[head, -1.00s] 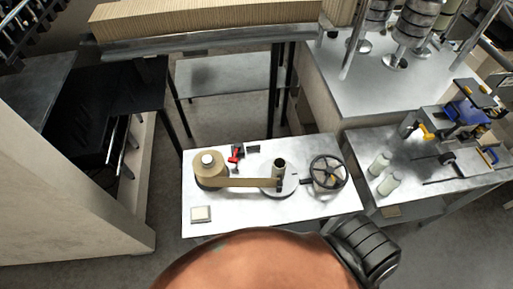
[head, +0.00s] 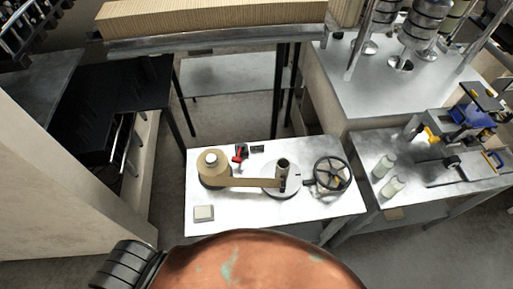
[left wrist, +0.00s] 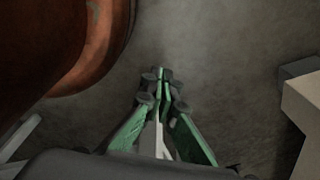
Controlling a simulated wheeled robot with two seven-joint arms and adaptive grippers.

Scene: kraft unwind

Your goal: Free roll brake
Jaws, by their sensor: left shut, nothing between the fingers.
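A white worktable (head: 232,222) holds the unwind set. A brown kraft roll (head: 212,168) sits on a white-topped spindle at its left. A strip of kraft runs from it to a second upright spindle (head: 283,170) on a round plate. A small red lever (head: 239,153), which looks like the brake, stands beside the roll on a dark block. A black handwheel (head: 331,174) is at the table's right. My left gripper (left wrist: 164,76), green-fingered, is shut and empty above bare floor in the left wrist view. Neither gripper shows in the head view.
A small pale block (head: 204,213) lies on the table's front left corner. A bench (head: 420,178) with two pale bottles (head: 387,178) stands at the right. A black cabinet (head: 110,100) is at the left. Grey floor is open between the cabinet and the table.

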